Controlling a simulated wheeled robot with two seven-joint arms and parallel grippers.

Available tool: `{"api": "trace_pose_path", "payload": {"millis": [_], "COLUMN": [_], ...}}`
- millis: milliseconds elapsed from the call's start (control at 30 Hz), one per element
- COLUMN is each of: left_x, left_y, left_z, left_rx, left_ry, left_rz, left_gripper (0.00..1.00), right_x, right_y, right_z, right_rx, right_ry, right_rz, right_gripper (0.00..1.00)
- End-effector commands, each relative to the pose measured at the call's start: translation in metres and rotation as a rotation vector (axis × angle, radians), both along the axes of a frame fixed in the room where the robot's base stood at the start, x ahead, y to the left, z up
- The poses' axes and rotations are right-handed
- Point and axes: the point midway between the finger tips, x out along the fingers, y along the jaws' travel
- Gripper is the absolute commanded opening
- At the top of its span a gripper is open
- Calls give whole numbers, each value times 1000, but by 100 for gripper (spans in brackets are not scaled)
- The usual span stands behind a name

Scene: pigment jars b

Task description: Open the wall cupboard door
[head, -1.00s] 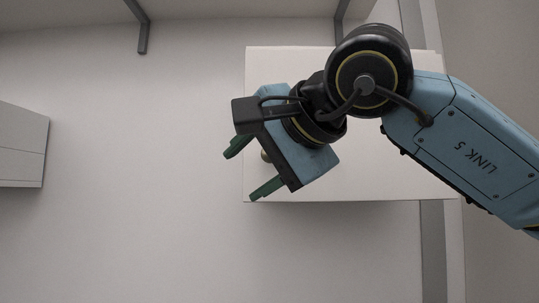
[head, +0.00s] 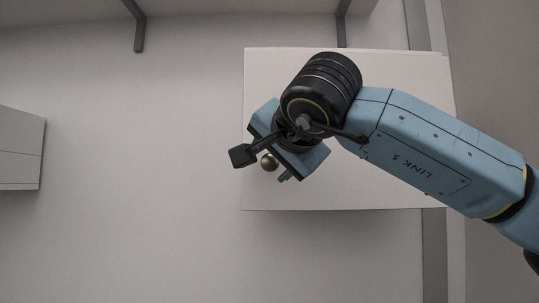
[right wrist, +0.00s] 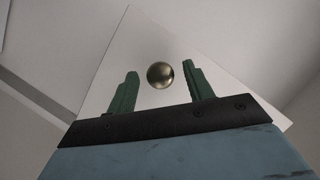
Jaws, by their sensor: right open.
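The wall cupboard (head: 390,190) is a white box on the wall, and its door looks shut. A round brass knob (head: 269,162) sits near the door's lower left. My right gripper (right wrist: 158,88) is open in front of the door, its green fingers on either side of the knob (right wrist: 160,75) in the right wrist view. I cannot tell whether the fingers touch the knob. In the head view my right wrist and arm cover much of the door, and the fingers are mostly hidden. My left gripper is not in view.
A shelf (head: 240,8) on grey brackets (head: 139,35) runs above the cupboard. Another pale box (head: 20,150) is at the left edge. The wall between is bare. A grey vertical strip (head: 434,255) runs down below the cupboard's right side.

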Motion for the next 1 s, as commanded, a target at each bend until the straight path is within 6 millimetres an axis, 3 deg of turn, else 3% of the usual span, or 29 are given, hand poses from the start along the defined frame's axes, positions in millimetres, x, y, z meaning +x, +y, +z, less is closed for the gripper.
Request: {"api": "trace_pose_path", "payload": {"millis": [200, 500, 867, 1000], "left_x": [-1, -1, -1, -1], "left_y": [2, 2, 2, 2], "left_z": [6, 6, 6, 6], "left_rx": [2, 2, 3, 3], "left_ry": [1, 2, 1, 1], "left_rz": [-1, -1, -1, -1], "left_gripper": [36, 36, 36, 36], "right_x": [16, 17, 17, 17], "right_y": [5, 5, 5, 5], "right_z": [-4, -5, -5, -5], "right_rx": [0, 1, 1, 1], "right_ry": [-1, -1, 0, 0], "right_rz": [1, 1, 0, 0], "right_gripper": [52, 50, 3, 0]}}
